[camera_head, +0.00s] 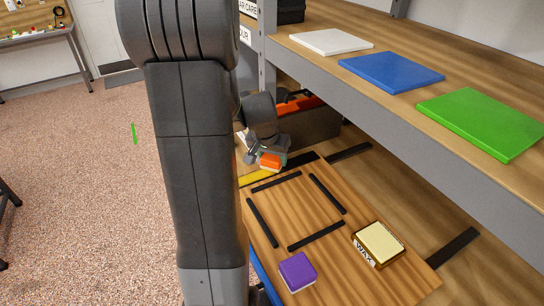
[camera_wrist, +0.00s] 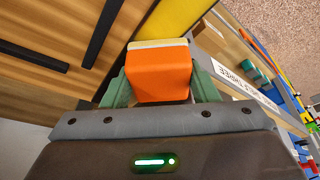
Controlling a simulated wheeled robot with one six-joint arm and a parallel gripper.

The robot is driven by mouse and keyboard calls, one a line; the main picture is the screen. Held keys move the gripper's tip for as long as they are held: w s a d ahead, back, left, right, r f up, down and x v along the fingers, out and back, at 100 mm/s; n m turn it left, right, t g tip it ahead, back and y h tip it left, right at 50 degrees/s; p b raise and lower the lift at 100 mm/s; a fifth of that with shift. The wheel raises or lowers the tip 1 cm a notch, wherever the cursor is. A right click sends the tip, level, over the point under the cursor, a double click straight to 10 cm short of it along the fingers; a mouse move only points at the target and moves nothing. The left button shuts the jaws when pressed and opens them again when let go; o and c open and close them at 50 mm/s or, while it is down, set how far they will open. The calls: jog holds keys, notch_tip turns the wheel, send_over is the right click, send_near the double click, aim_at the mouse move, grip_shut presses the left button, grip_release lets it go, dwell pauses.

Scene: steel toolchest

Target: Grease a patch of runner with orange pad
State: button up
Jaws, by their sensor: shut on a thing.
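My gripper (camera_head: 268,158) is shut on the orange pad (camera_head: 270,161), above the far left corner of a wooden board. In the wrist view, the orange pad (camera_wrist: 158,73) sits between the green fingers of my gripper (camera_wrist: 160,84), with a pale layer along its far edge. Four black strips on the board (camera_head: 342,279) frame a bare wooden patch (camera_head: 296,210). I cannot tell which surface is the runner. A tin labelled WAX (camera_head: 362,252) holds a cream block (camera_head: 380,242) at the board's right. No grease is plainly visible.
A purple pad (camera_head: 297,271) lies on the board's near edge. A yellow piece (camera_head: 258,178) lies under my gripper. Blue (camera_head: 390,72), green (camera_head: 482,123) and white (camera_head: 331,42) slabs lie on the shelf above, whose grey edge (camera_head: 385,130) overhangs the right side.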

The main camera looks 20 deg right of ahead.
aim_at(277, 163)
jog(key=shift+s, duration=0.15)
jog(key=shift+s+d, duration=0.15)
jog(key=shift+s, duration=0.8)
jog(key=shift+s+b, duration=0.45)
jog(key=shift+s, duration=0.15)
jog(key=shift+w, duration=0.1)
jog(key=shift+w+r, duration=0.2)
jog(key=shift+w, duration=1.25)
jog(key=shift+w+r, duration=0.1)
jog(key=shift+r, duration=0.15)
jog(key=shift+a+r+p, duration=0.2)
jog(key=shift+r+p, duration=1.55)
jog(key=shift+r, duration=1.1)
